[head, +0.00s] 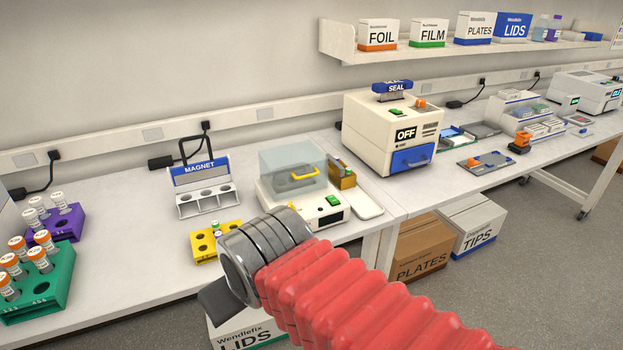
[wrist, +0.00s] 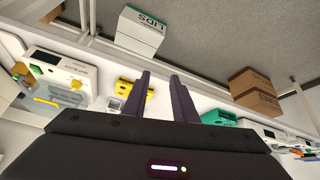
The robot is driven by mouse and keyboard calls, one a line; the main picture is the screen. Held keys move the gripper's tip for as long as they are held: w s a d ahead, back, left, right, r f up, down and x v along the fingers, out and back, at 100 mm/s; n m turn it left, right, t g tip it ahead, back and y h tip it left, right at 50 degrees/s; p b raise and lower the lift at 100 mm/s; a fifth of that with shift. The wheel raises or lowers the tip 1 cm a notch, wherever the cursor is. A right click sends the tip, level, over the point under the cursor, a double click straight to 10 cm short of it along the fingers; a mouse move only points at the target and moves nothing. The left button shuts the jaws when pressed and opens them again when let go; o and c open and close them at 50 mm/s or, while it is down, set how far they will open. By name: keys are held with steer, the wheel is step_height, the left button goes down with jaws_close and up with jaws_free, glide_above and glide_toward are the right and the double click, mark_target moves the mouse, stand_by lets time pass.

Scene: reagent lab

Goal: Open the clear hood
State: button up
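The clear hood (head: 285,160) is a translucent box seated over the white device (head: 333,204) on the bench, and it looks closed. A yellow handle (head: 296,179) shows at its front. In the wrist view the white device (wrist: 72,65) is at the left, with its yellow handle (wrist: 76,83) partly in view. My gripper (wrist: 161,76) has its two dark fingers apart with nothing between them. It is clear of the hood. In the head view my arm hides most of the gripper.
A yellow rack (head: 203,246) and the MAGNET stand (head: 203,190) are left of the device. The sealer (head: 391,130) is behind it to the right. Purple (head: 68,224) and green (head: 45,290) tube racks are at the far left.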

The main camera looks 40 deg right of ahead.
steer(key=w+d+r+n+t+h, duration=0.1)
steer(key=w+d+h, duration=0.15)
steer(key=d, duration=0.35)
steer(key=w+d+n+t+h, duration=0.1)
steer(key=w+d+n, duration=0.1)
steer(key=w+d, duration=0.35)
steer(key=w+d+r+n+t+h, duration=0.1)
steer(key=w+d+t+h, duration=0.1)
steer(key=d, duration=0.6)
steer(key=d+f+n+t+y, duration=0.1)
steer(key=d+n+t, duration=0.4)
steer(key=d+n, duration=0.5)
steer(key=shift+s+d+f+n, duration=0.3)
steer(key=shift+d+f, duration=0.25)
steer(key=shift+d, duration=0.4)
steer(key=shift+w+y, duration=0.2)
steer(key=shift+y, duration=0.05)
glide_toward(295, 172)
steer(key=w+d, duration=0.1)
steer(key=w+d+f, duration=0.2)
steer(key=w+d, duration=0.1)
steer(key=shift+c, duration=0.3)
